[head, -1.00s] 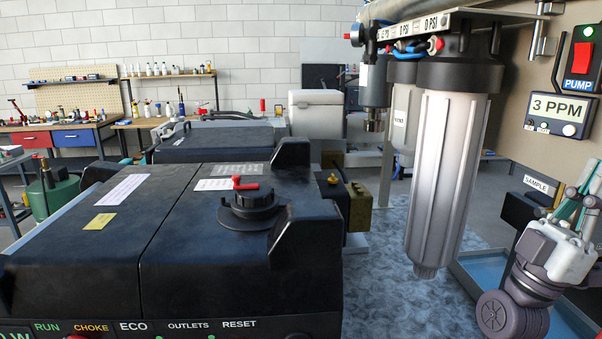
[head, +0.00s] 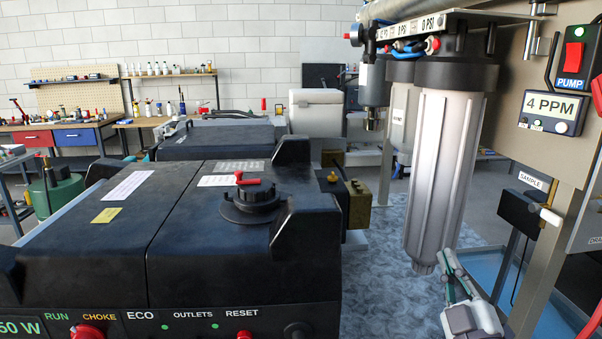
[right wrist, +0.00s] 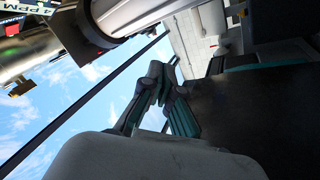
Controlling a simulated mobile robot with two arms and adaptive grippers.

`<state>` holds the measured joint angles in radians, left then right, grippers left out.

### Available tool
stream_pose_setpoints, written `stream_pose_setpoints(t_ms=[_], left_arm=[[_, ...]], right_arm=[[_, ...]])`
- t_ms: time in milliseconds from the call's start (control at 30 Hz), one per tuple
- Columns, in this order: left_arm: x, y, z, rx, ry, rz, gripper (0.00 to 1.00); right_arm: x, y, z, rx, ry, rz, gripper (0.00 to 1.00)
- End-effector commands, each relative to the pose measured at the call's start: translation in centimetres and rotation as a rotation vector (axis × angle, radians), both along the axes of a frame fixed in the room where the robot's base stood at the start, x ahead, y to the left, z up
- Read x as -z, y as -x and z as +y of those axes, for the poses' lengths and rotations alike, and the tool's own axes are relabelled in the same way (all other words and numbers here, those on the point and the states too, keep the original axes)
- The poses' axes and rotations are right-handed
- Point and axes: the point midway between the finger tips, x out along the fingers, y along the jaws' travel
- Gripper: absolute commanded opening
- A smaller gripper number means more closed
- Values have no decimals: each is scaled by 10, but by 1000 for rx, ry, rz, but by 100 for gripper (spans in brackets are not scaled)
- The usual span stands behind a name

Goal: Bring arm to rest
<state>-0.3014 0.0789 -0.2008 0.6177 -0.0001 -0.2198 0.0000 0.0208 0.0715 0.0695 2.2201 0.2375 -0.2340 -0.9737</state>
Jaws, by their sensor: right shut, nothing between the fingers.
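My right gripper (head: 450,264) shows at the lower right of the head view, with teal-lined fingers pointing up and its pale body at the bottom edge. It is shut and empty, just below the lower end of the large white filter housing (head: 442,175). I cannot tell if they touch. In the right wrist view the fingers (right wrist: 163,82) are close together with nothing between them. My left gripper is not in view.
A black generator (head: 90,240) with a red-levered cap (head: 250,195) fills the left. On the right are a panel with a red pump switch (head: 575,56), a 4 PPM meter (head: 551,112) and a sample tap (head: 550,215). A blue tray (head: 565,325) lies below.

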Motion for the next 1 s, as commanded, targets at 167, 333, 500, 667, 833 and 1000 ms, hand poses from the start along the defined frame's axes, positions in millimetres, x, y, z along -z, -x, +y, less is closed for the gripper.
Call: stream_pose_setpoints(t_ms=[167,333,500,667,833,1000], left_arm=[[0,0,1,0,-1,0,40],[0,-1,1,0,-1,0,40],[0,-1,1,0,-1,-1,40],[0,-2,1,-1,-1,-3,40],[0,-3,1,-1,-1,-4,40],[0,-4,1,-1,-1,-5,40]], right_arm=[[134,27,32,-111,-184,533,0],[237,94,46,-71,-376,983,0],[294,162,49,40,-516,1280,0],[322,217,48,159,-609,1475,0],[340,272,46,297,-685,1641,0],[385,264,47,315,-689,1667,0]])
